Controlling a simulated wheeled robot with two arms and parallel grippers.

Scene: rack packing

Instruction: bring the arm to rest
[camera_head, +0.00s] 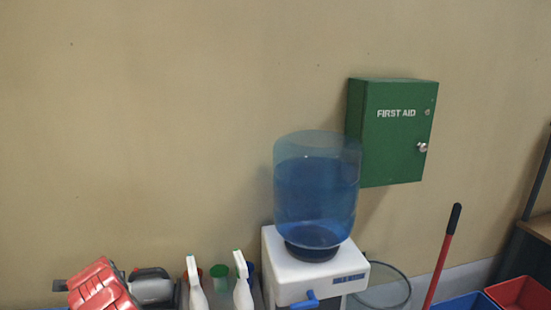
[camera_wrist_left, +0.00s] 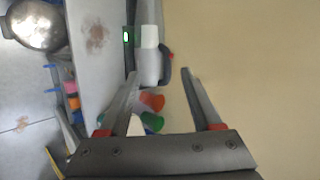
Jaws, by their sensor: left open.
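My left gripper (camera_wrist_left: 160,73) shows in the left wrist view with its two fingers spread wide apart. Nothing is held between the fingers. The bare beige wall (camera_wrist_left: 255,70) fills the right side of that view. I cannot make out either gripper in the head view. My right gripper is in neither view.
In the head view a water dispenser (camera_head: 285,257) with a blue bottle (camera_head: 315,190) stands before the wall, below a green first aid cabinet (camera_head: 397,135). White spray bottles (camera_head: 243,290) and a red ribbed object (camera_head: 98,287) are at left.

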